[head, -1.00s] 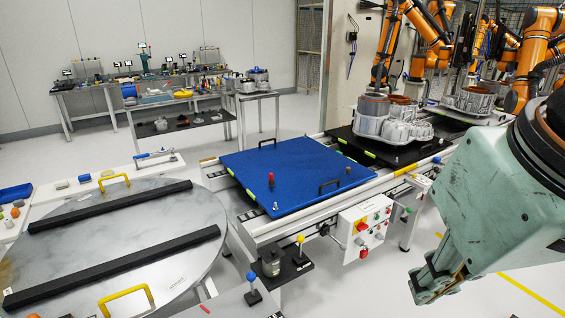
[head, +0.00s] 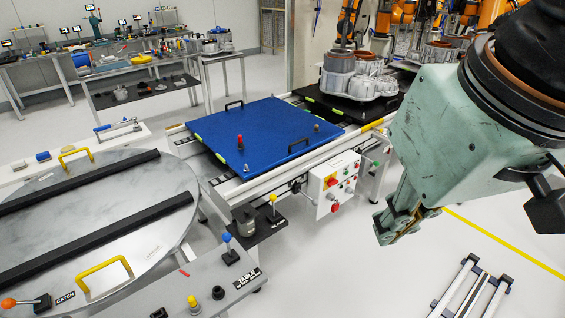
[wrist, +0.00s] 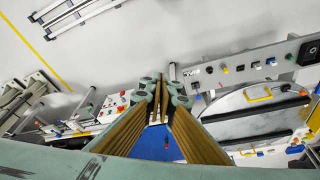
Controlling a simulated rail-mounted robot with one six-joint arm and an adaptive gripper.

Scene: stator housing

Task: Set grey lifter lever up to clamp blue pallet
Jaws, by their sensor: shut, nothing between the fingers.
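The blue pallet (head: 265,140) lies flat on the conveyor in the head view; part of it shows between my fingers in the wrist view (wrist: 158,145). It has black handles and a red-topped pin. I cannot tell which part is the grey lifter lever. My gripper (head: 392,232) is shut and empty, in the air right of the control box, apart from pallet and plate; its fingertips (wrist: 161,84) meet in the wrist view.
A control box (head: 334,183) with red and yellow buttons hangs on the conveyor front. A round table (head: 130,200) with black rails stands left. A grey panel (head: 200,285) with several knobbed levers is in front. Free floor lies below my gripper.

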